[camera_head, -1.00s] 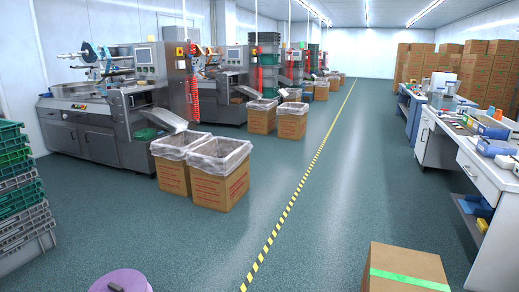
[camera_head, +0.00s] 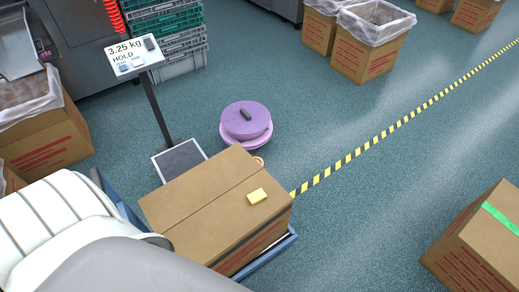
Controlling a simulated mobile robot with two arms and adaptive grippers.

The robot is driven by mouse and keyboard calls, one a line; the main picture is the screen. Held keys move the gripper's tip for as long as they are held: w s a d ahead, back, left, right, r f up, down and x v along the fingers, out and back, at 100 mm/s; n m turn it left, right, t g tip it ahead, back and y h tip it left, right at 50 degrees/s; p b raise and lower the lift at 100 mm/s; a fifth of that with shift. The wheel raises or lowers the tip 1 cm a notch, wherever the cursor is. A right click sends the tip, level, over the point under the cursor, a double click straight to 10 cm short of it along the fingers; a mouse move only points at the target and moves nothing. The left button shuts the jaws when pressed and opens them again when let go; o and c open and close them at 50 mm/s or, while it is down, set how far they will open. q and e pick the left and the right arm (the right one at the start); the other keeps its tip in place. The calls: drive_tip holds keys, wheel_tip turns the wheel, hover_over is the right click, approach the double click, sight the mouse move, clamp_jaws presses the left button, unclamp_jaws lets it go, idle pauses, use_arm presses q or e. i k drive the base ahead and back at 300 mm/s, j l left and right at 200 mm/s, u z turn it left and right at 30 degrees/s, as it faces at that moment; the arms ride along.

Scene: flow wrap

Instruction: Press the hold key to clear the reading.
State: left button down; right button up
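The scale's display head (camera_head: 134,56) stands on a dark post at the upper left in the head view. It reads "3.25 kg" with "HOLD" under it. Two small keys sit below the reading, a bluish one (camera_head: 124,67) and a pale one (camera_head: 138,63); their labels are too small to read. A dark piece (camera_head: 150,44) is at the display's upper right. A yellow block (camera_head: 257,196) lies on the box. Neither gripper shows; a white arm of mine fills the lower left.
Purple reels (camera_head: 246,122) lie on the floor behind the box. Grey and green crates (camera_head: 180,45) are stacked behind the display. A lined carton (camera_head: 40,125) stands at left, and a green-taped box (camera_head: 480,240) at lower right.

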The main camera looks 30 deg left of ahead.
sight(150, 46)
drive_tip(key=u, duration=1.85)
